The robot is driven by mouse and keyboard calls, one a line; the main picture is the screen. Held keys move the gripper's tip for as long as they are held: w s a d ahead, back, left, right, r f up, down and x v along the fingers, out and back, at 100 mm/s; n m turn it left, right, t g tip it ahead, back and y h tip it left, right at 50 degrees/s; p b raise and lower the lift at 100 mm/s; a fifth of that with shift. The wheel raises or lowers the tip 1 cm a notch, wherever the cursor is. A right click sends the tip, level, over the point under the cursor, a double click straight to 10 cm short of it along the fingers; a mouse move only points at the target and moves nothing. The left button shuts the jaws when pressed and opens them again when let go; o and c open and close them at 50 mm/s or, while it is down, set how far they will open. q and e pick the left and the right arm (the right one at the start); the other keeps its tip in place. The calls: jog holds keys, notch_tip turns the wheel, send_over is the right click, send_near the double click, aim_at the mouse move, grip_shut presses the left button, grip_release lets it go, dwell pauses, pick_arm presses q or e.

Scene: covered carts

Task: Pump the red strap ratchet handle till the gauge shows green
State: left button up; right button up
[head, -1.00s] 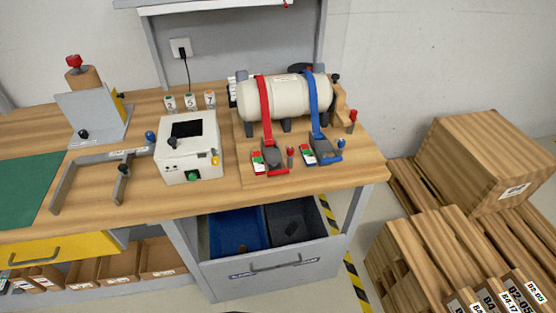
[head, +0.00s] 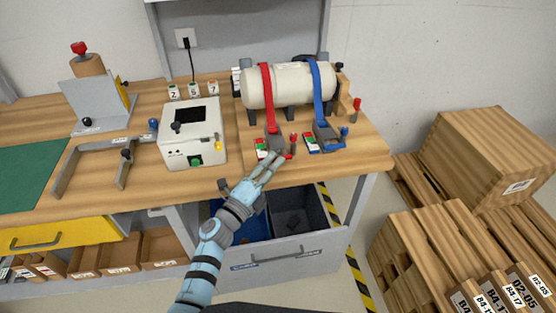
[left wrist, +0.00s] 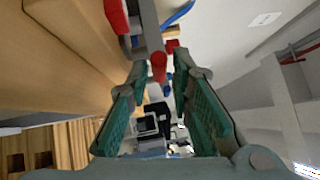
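The red strap (head: 266,90) runs over a cream tank (head: 288,88) down to its ratchet (head: 276,143) on the wooden bench. A small red-white-green gauge (head: 261,147) sits left of that ratchet; its reading is too small to tell. My left gripper (head: 272,160) is just in front of the red ratchet and partly covers it. In the left wrist view my left gripper (left wrist: 160,72) is open, and a red knob (left wrist: 158,62) shows between its fingertips with gaps at both sides. My right gripper is out of view.
A blue strap (head: 314,85) with its own ratchet (head: 325,138) and gauge (head: 311,144) stands close on the right. A white box (head: 193,147) stands on the left. An open drawer (head: 285,258) juts out below the bench. Wooden crates (head: 495,155) are at the right.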

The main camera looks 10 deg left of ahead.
aim_at(276, 143)
pick_arm(q)
jog(key=shift+b+x, duration=0.35)
jog(key=shift+x, duration=1.15)
grip_shut()
